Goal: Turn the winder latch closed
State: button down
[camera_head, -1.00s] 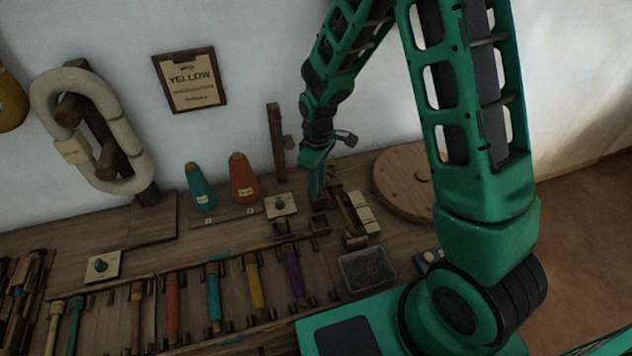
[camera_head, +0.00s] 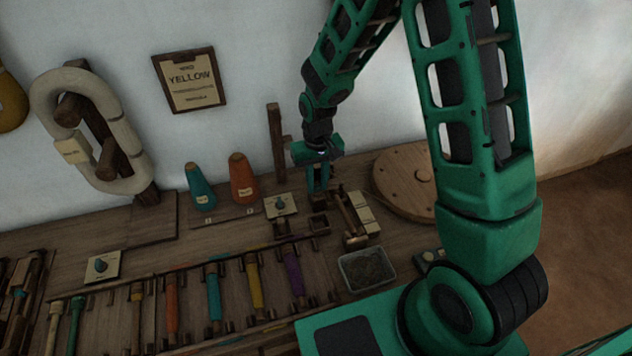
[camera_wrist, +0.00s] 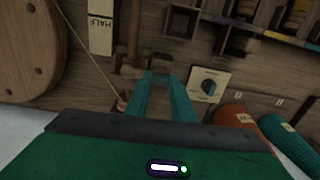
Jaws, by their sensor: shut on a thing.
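My gripper (camera_head: 318,189) points down at the bench top, in front of the wall. In the wrist view its two green fingers (camera_wrist: 161,76) close in on a small dark piece at their tips. I take this for the winder latch, but it is mostly hidden by the fingers. The wooden winder frame (camera_head: 350,217) stands just to the right of the gripper. In the wrist view its dark wooden bar (camera_wrist: 134,38) runs up from near the fingertips. The latch's exact angle cannot be made out.
A pale plate with a dial knob (camera_head: 281,204) lies close left of the gripper. Teal (camera_head: 200,188) and orange (camera_head: 243,178) cones stand further left. A round wooden disc (camera_head: 408,180) lies to the right. A grey tray (camera_head: 366,269) and a rack of coloured bobbins (camera_head: 213,291) are in front.

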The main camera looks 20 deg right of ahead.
jog(key=shift+w+r+m, duration=0.15)
jog(key=shift+w+m, duration=0.1)
jog(key=shift+m, duration=0.05)
jog(key=c, duration=1.5)
grip_release()
jog(key=shift+s, duration=0.15)
notch_tip(320, 180, up, 11)
jog(key=shift+f, duration=0.2)
